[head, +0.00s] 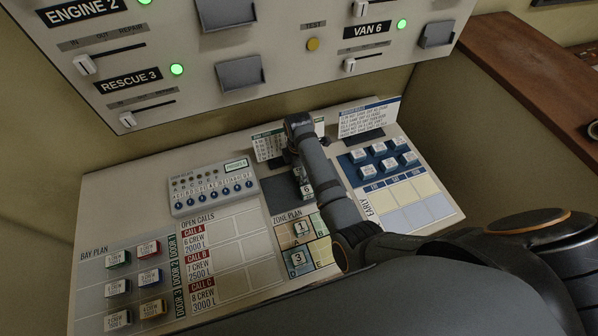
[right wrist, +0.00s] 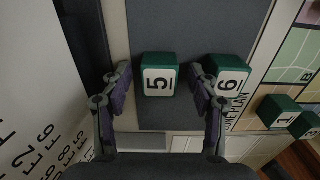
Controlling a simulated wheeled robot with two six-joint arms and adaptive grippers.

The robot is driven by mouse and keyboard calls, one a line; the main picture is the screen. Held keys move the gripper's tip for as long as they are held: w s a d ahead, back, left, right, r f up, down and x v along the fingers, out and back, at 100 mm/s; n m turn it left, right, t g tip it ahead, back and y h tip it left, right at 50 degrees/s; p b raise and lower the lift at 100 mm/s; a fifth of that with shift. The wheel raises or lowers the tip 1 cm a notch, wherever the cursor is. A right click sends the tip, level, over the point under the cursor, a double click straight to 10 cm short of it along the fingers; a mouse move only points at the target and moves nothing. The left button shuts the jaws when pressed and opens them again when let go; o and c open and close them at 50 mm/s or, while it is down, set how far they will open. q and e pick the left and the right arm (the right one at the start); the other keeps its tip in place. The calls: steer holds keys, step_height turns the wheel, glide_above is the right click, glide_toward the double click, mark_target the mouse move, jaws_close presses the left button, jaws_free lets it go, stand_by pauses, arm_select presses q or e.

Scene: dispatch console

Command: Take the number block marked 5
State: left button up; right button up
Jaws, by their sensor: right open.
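The number block marked 5 (right wrist: 159,75) is green with a white face. In the right wrist view it stands on a dark grey strip between the two fingers of my right gripper (right wrist: 161,82). The fingers are open, with a gap on each side of the block. In the head view my right gripper (head: 297,158) is over the middle of the desk and hides block 5. The block marked 6 (right wrist: 228,72) stands close beside the right-hand finger in the wrist view; it also shows in the head view (head: 306,189). My left gripper is not in view.
Blocks marked 1 (head: 301,229) and 3 (head: 297,259) stand on the zone plan. Crew blocks (head: 117,287) sit on the bay plan at left; white blocks (head: 379,148) stand at right. The upright panel (head: 290,75) rises behind. The open calls grid (head: 244,225) is clear at its right.

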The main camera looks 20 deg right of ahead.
steer(key=c, duration=1.1)
